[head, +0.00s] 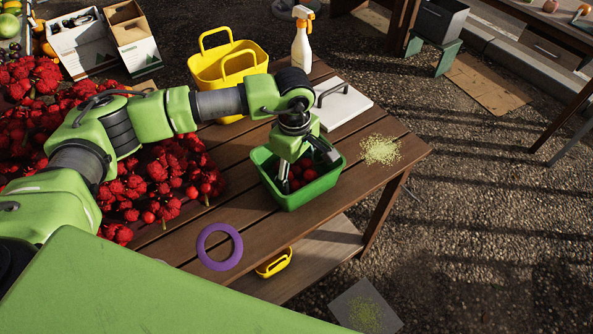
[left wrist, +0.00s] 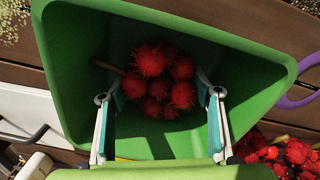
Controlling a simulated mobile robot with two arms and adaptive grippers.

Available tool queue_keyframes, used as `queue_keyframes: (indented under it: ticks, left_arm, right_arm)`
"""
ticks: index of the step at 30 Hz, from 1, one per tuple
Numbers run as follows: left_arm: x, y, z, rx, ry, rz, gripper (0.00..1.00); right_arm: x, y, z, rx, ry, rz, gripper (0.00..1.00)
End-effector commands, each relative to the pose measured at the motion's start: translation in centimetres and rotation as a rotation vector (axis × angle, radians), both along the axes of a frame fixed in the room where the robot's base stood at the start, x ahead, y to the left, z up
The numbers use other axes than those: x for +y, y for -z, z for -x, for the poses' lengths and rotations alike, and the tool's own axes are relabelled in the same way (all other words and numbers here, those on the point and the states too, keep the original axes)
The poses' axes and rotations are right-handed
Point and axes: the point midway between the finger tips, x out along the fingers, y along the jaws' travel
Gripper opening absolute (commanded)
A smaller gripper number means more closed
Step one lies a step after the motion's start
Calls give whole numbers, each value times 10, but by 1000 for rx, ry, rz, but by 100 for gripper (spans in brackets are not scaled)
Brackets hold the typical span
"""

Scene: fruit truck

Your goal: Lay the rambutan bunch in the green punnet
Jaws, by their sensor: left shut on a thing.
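The green punnet (head: 318,192) stands on the wooden table near its right end. My left gripper (head: 288,180) reaches down into it from above. The red rambutan bunch (head: 304,174) is inside the punnet's walls. In the left wrist view the bunch (left wrist: 150,60) sits between the two teal-padded fingers, a short brown stem at its left, with the punnet's walls (left wrist: 240,45) around it. The gripper is shut on the bunch. I cannot tell whether the bunch touches the punnet's floor. My right gripper is out of view.
A large heap of rambutans (head: 165,177) covers the table's left. A purple ring (head: 219,246) lies at the front edge. Behind the punnet are a white board with a handle (head: 345,105), a spray bottle (head: 301,45) and a yellow basket (head: 225,65). Green crumbs (head: 380,150) lie to the right.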

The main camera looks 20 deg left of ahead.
Motion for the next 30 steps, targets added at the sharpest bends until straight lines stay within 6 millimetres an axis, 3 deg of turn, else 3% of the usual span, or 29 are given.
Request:
queue_keyframes:
  ticks: [5, 6, 8, 23, 30]
  left_arm:
    - [0, -1, -1, -2, 0, 1, 45]
    - [0, -1, 0, -2, 0, 1, 66]
    - [0, -1, 0, -2, 0, 1, 78]
    - [0, 0, 0, 0, 0, 0, 78]
    - [0, -14, 0, -1, -1, 1, 78]
  right_arm:
    - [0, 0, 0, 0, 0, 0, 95]
    - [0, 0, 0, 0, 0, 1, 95]
    - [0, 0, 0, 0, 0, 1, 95]
    - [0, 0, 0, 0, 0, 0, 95]
    - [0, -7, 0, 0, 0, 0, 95]
